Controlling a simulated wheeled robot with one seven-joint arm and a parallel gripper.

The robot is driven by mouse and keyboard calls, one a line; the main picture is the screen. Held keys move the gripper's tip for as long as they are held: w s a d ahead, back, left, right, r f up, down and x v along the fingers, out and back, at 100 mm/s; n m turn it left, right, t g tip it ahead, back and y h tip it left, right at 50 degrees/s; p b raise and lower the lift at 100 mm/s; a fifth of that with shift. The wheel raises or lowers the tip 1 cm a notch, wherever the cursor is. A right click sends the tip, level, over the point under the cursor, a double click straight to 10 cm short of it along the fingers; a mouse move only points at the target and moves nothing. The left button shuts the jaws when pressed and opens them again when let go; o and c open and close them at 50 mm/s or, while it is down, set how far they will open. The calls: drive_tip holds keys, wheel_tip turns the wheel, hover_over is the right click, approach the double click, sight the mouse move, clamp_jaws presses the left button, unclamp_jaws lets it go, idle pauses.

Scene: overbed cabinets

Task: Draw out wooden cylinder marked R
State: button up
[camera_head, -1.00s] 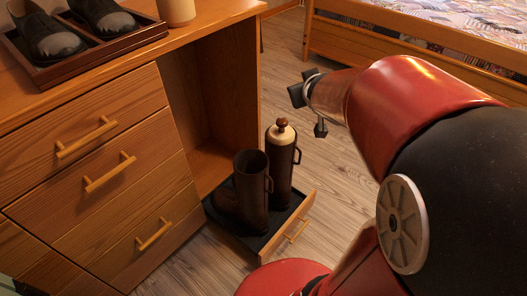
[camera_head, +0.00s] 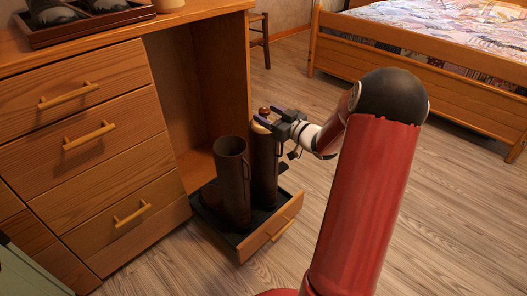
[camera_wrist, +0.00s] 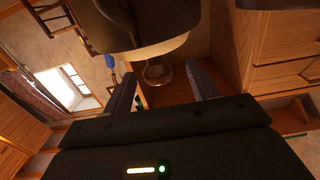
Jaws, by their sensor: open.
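Two tall dark-brown boots stand in the pulled-out low drawer. The rear boot (camera_head: 264,170) holds a pale wooden cylinder (camera_head: 260,127) with a brown knob (camera_head: 264,111) on top; the front boot (camera_head: 231,182) looks open and empty at its top. No R mark can be read. My gripper (camera_head: 268,119) is open at the top of the rear boot, with a finger on either side of the knob in the picture. In the wrist view the knob (camera_wrist: 158,71) shows between the two fingers (camera_wrist: 163,91), below the pale wooden rim (camera_wrist: 165,46). Contact cannot be told.
The drawer (camera_head: 271,228) juts from the wooden cabinet (camera_head: 84,140) beside its closed drawers. A shoe tray (camera_head: 85,27) sits on the cabinet top. A bed (camera_head: 430,60) and a chair (camera_head: 259,36) stand behind. The floor to the right is clear.

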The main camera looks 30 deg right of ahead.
sight(260, 110)
drive_tip(key=x, duration=0.4)
drive_tip(key=shift+w, duration=0.15)
drive_tip(key=shift+c, duration=0.5)
clamp_jaws()
